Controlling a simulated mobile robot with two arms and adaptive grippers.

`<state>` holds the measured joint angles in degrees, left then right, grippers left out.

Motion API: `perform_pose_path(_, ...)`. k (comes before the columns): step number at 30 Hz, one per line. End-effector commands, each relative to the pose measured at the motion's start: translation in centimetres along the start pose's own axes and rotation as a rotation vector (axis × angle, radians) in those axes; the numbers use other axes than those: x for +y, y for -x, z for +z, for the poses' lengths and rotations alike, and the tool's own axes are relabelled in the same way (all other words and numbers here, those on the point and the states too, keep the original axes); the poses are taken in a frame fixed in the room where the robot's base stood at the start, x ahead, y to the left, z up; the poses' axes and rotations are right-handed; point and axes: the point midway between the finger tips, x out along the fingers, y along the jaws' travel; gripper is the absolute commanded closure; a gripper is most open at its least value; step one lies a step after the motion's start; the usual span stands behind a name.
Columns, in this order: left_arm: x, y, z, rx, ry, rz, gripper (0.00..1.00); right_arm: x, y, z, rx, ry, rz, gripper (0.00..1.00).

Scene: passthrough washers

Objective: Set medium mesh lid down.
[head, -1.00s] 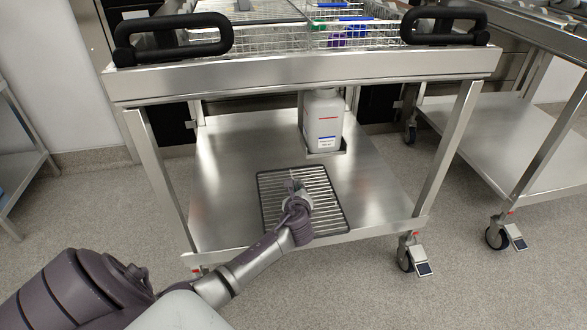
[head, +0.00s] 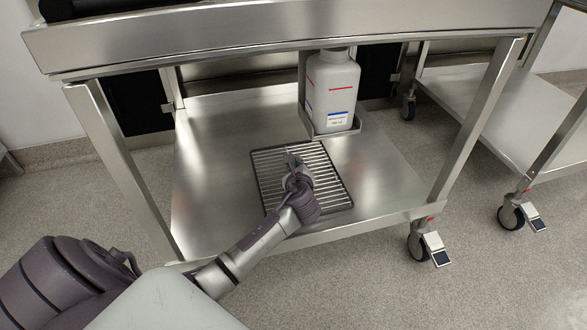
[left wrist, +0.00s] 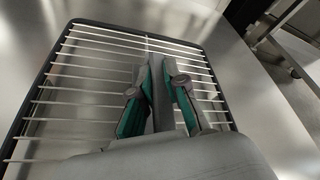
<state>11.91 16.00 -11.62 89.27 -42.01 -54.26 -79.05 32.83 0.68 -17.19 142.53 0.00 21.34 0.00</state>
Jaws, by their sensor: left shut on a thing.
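The medium mesh lid (head: 329,171) is a dark-framed rectangle with thin parallel metal bars. It is at the cart's lower shelf (head: 215,150), in front of the white bottle. My left gripper (head: 293,160) is over the middle of the lid and shut on it. In the left wrist view the lid (left wrist: 85,85) fills much of the picture, with the gripper's fingers (left wrist: 157,65) close together at a bar. Whether the lid fully touches the shelf is hard to tell. My right gripper is not in view.
A white bottle (head: 332,92) stands in a small metal holder at the back of the shelf. The cart's legs (head: 115,150) and upper rim (head: 290,40) frame the space. Bare shelf lies left and right of the lid. Another cart (head: 500,110) stands at the right.

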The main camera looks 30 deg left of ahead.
Motion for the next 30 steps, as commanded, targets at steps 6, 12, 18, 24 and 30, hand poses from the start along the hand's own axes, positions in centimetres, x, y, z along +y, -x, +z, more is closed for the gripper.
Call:
perform_pose_path(6, -0.1, 0.1, 0.1, -0.002, 0.0, -0.002, 1.0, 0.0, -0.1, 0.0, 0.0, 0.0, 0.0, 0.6)
perform_pose_path(12, 0.1, -0.1, -0.1, 0.0, 0.0, 0.0, 0.77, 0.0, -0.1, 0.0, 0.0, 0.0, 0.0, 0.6)
perform_pose_path(18, 0.1, -0.1, -0.1, 0.0, 0.0, 0.0, 0.62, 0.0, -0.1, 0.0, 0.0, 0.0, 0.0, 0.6)
perform_pose_path(24, 0.0, 0.0, 0.0, -0.001, 0.0, 0.0, 0.62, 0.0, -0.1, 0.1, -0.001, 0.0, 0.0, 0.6)
perform_pose_path(30, -0.3, 2.3, 0.4, 0.002, -0.002, -0.001, 0.62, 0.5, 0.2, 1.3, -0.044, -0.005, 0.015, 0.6)
